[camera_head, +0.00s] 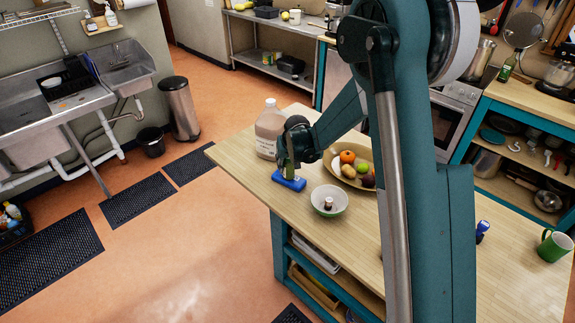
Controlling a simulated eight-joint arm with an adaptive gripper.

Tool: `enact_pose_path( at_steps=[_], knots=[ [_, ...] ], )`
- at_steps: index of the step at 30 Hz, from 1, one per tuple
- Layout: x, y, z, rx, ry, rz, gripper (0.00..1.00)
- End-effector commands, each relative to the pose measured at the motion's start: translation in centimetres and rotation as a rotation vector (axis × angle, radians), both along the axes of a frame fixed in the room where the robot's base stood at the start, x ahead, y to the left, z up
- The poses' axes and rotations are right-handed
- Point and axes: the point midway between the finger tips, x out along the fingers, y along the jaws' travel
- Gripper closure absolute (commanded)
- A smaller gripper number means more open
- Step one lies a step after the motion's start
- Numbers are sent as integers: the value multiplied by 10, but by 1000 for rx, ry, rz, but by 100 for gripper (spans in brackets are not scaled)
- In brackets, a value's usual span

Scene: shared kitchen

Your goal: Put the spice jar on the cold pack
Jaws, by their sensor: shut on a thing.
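My gripper (290,158) points down at the far left part of the wooden table, right above the blue cold pack (289,181). It is shut on a small olive-green thing that seems to be the spice jar (291,168), mostly hidden by the fingers. The jar is upright over the pack; I cannot tell whether it touches it. The cold pack lies flat on the table and has a pale label.
A pale green bowl (341,204) with a small dark, white-marked thing in it stands right of the pack. A large jug (269,130) stands close behind my gripper. A fruit bowl (337,172) is to the right. A green mug (553,246) stands at far right.

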Motion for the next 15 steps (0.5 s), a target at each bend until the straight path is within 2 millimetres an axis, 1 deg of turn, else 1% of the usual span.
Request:
enact_pose_path(
  at_steps=[14, 15],
  knots=[
    [0, 0, -5, 0, 0, 0, 86],
    [0, 0, -5, 0, 0, 0, 67]
  ],
)
